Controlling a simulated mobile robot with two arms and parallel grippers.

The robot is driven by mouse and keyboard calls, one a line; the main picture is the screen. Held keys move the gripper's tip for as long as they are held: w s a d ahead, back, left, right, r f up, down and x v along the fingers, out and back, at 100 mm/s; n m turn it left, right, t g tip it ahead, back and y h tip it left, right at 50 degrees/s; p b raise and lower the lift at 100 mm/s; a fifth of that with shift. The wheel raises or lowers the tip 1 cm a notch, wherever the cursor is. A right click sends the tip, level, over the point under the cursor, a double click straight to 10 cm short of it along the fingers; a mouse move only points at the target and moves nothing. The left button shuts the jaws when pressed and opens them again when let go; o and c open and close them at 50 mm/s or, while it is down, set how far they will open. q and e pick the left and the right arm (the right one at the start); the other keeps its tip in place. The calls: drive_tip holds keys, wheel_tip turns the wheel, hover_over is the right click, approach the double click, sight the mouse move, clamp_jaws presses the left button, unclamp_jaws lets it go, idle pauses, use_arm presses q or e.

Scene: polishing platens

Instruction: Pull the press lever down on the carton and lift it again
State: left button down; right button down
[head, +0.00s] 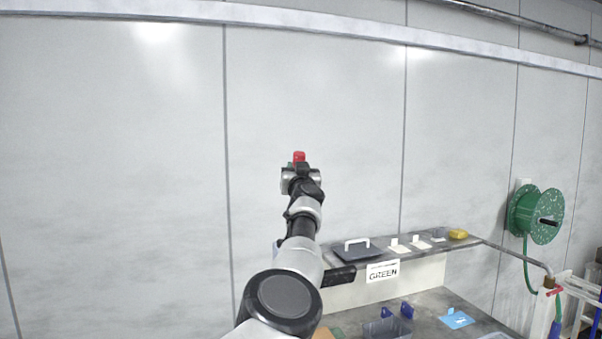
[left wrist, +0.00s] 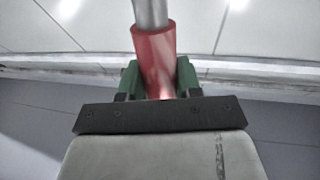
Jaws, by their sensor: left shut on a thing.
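The press lever's red grip (head: 299,156) shows as a small red end above my left gripper (head: 298,166) in the head view. In the left wrist view the red grip (left wrist: 154,50) sits on a grey metal rod (left wrist: 150,12). My left gripper (left wrist: 159,78) is shut on the red grip, with its green fingers on both sides of it. My arm hides the rest of the lever and the press in the head view. I cannot make out the carton. My right gripper is in neither view.
A grey bench (head: 437,305) holds a grey bin (head: 388,328) and blue pieces. A green hose reel (head: 538,213) hangs right. The wall behind is bare.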

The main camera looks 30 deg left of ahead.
use_arm(q)
drive_tip(key=shift+s+a+r, duration=0.1)
drive_tip(key=shift+r, duration=0.2)
drive_tip(key=c, duration=1.2)
unclamp_jaws()
drive_tip(key=o, duration=0.4)
drive_tip(key=shift+w+a+f, duration=0.15)
drive_tip(key=shift+w+f, duration=0.05)
drive_tip(key=shift+w, duration=0.05)
drive_tip(key=shift+w+a+f, duration=0.1)
drive_tip(key=shift+w+f, duration=0.05)
drive_tip(key=shift+s+d, duration=0.2)
drive_tip(key=shift+s+d+f+b, duration=0.25)
drive_tip(key=shift+s+d+b, duration=0.15)
drive_tip(key=shift+b, duration=0.45)
drive_tip(key=b+v, duration=0.8)
drive_tip(key=v, duration=0.1)
drive_tip(key=shift+a, duration=0.1)
